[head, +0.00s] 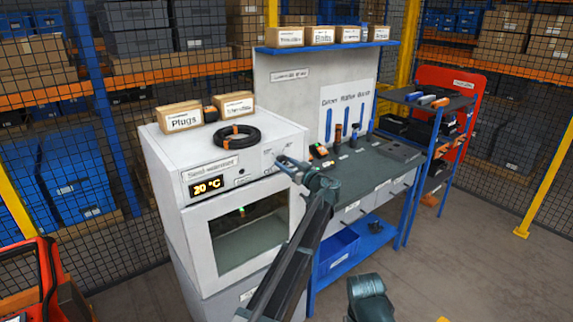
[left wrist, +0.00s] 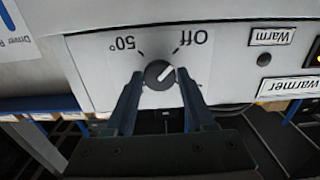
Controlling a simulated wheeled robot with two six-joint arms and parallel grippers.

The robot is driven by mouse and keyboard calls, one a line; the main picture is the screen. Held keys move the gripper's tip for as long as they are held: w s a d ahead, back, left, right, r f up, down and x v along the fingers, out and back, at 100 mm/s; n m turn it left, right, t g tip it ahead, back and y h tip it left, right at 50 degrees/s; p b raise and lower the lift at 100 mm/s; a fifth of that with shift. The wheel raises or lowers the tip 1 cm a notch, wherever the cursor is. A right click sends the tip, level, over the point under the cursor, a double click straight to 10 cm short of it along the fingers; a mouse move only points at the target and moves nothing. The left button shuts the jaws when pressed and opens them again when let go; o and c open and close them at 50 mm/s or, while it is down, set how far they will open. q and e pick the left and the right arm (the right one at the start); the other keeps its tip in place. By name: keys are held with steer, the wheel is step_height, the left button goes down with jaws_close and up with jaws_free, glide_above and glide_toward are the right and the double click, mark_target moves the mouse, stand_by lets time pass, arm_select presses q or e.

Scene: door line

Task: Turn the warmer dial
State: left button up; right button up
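The warmer (head: 160,165) is a white cabinet with a window, and its display (head: 206,185) reads 20 °C. In the left wrist view, upside down, the round dark dial (left wrist: 159,75) sits on a pale panel marked Off and 50°. Its white pointer line points toward Off. My left gripper (head: 284,163) is at the right of the warmer's front. In the left wrist view its two fingers (left wrist: 160,80) stand open on either side of the dial, with gaps visible. In the head view the dial cannot be made out behind the gripper.
A coiled black cable (head: 236,137) and cardboard boxes (head: 180,117) lie on top of the warmer. A workbench (head: 365,160) with tools adjoins it at the right. A red panel (head: 450,85) stands farther right. The floor in front right is clear.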

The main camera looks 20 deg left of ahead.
arm_select(q)
steer(key=o, duration=0.3)
steer(key=shift+o, duration=0.2)
steer(key=v, duration=1.3)
steer(key=shift+s+d, duration=0.25)
steer(key=shift+d, duration=0.05)
steer(key=s+a+f+m+g+h, duration=0.3)
steer(key=s+a+f+g+h, duration=0.1)
steer(key=s+f, duration=0.55)
steer(key=s+a+f+m+g+h, duration=0.25)
steer(key=s+a+f+g, duration=0.2)
steer(key=s+f, duration=0.5)
steer(key=s+d+f+m+g+h, duration=0.1)
steer(key=s+d+m+h, duration=0.25)
steer(key=s, duration=0.45)
steer(key=s+d+f+m+g+h, duration=0.1)
steer(key=s+d+f+m+h, duration=0.2)
steer(key=s, duration=0.4)
steer(key=s+d+m, duration=0.2)
steer(key=s+d, duration=0.3)
steer(key=d, duration=0.5)
steer(key=shift+d+r+g, duration=0.2)
steer(key=shift+r+g, duration=0.15)
steer(key=shift+r, duration=0.15)
